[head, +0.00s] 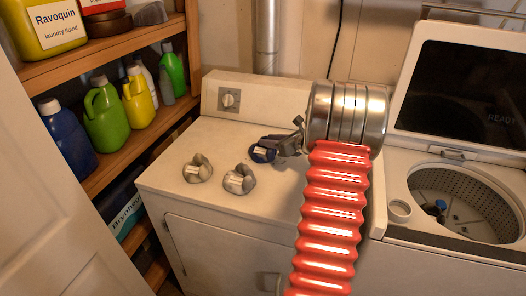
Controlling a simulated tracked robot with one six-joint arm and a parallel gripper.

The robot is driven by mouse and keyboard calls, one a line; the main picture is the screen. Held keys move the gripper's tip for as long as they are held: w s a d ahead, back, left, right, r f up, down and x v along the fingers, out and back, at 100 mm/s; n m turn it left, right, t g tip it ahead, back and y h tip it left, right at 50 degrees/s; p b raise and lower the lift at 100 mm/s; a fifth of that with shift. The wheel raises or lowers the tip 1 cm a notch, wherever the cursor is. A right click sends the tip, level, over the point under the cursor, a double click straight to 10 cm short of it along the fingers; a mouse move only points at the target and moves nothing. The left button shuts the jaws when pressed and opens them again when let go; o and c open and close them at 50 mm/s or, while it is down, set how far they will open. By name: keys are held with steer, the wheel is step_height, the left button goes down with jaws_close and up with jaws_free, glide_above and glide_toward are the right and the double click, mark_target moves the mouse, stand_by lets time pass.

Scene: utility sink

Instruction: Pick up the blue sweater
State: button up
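A small dark blue bundle (261,154) lies on the white dryer top, right of its middle. It may be the blue sweater, but it is too small to be sure. My gripper (284,145) is at the bundle's right side, pointing left, with its dark fingers touching or very close to it. The fingers are small and overlap the bundle, so their opening and any grasp are unclear. Another small blue item (440,204) lies inside the open washer drum.
Two grey-and-cream bundles (197,168) (239,179) lie on the dryer top (200,205), left of and in front of the blue bundle. The washer (455,255) stands open at right. Shelves (100,170) with several bottles stand at left, beside a white door (60,220).

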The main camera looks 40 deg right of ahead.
steer(key=shift+c, duration=0.5)
jaws_close()
steer(key=shift+r, duration=0.15)
step_height(320, 180, up, 10)
steer(key=shift+f, duration=0.1)
stand_by(0.6)
